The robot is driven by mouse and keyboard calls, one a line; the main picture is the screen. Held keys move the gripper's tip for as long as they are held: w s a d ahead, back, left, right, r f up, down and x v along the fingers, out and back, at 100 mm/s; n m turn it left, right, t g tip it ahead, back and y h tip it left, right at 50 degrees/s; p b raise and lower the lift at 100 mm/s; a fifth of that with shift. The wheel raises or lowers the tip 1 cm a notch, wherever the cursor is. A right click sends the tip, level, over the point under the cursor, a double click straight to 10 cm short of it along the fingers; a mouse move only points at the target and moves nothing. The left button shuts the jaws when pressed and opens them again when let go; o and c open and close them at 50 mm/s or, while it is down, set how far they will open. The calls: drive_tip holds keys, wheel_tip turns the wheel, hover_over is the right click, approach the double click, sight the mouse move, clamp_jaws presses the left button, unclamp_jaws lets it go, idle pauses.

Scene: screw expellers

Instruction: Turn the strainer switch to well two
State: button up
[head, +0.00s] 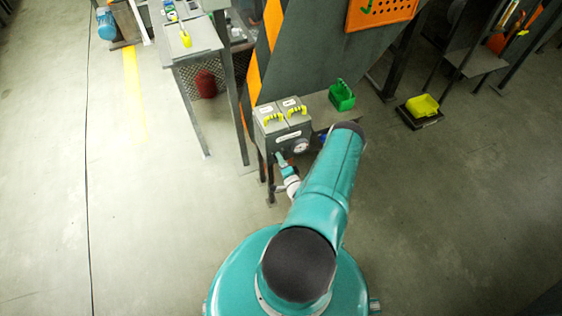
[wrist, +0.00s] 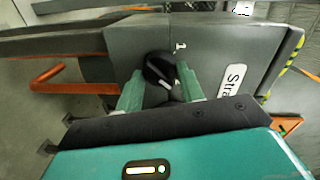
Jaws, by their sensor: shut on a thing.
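The strainer switch is a round black knob (wrist: 158,68) with a pale line on it, on a dark grey panel in the wrist view. The teal fingers of my gripper (wrist: 161,80) are on either side of the knob and shut on it. A small white mark sits on the panel just above the knob. A white label (wrist: 232,80) beginning "Stra" is to its right, partly cut off. In the head view, my gripper (head: 281,159) is at the front of the grey strainer box (head: 272,143); the knob is hidden there.
A green container (head: 342,96) sits on a shelf behind. An orange bar (wrist: 65,82) is left of the panel in the wrist view. Open floor lies left and right.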

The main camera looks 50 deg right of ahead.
drive_tip(key=o, duration=1)
drive_tip(key=shift+s, duration=0.1)
drive_tip(key=v, duration=1.3)
drive_tip(key=shift+s+a, duration=0.15)
drive_tip(key=shift+s, duration=0.1)
